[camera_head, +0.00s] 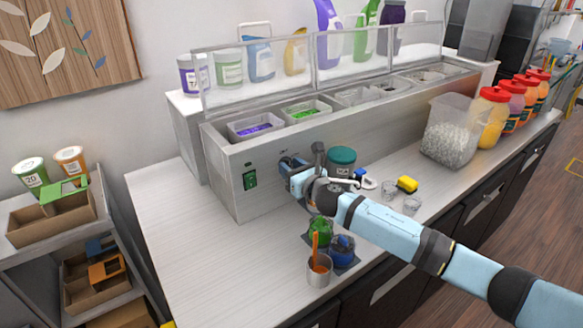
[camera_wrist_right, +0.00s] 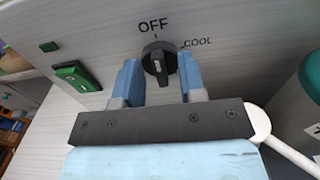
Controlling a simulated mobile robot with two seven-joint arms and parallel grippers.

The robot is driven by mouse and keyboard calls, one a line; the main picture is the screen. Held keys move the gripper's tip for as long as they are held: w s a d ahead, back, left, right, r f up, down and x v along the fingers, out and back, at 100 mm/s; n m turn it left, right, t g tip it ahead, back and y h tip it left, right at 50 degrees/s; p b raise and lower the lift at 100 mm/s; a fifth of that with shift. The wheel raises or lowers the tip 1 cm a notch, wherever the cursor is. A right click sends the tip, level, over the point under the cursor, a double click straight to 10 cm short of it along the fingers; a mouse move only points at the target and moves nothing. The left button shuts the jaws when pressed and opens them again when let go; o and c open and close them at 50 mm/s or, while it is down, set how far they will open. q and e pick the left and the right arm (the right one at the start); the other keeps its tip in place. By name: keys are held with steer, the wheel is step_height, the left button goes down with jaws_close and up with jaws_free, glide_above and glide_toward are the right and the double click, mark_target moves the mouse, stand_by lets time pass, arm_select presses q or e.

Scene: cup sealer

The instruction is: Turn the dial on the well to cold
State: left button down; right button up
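The well is a long light-grey counter unit (camera_head: 225,160) with food bins set in its top. Its dial (camera_wrist_right: 158,62) is a round black knob with a grip bar on the front panel. "OFF" is printed above the dial and "COOL" to its upper right. The bar stands roughly upright, in line with "OFF". My right gripper (camera_head: 288,164) is at the panel. In the wrist view its blue fingers stand open on either side of the dial, with gaps visible. In the head view the gripper mostly hides the dial. My left gripper is out of view.
A green switch (camera_head: 249,180) is on the panel left of the dial. A teal-lidded tub (camera_head: 342,160) stands just right of my gripper. Green and blue jars (camera_head: 342,252) and a metal cup (camera_head: 319,272) stand below my arm. The counter's left part is clear.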

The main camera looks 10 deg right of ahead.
steer(key=shift+c, duration=0.2)
jaws_close()
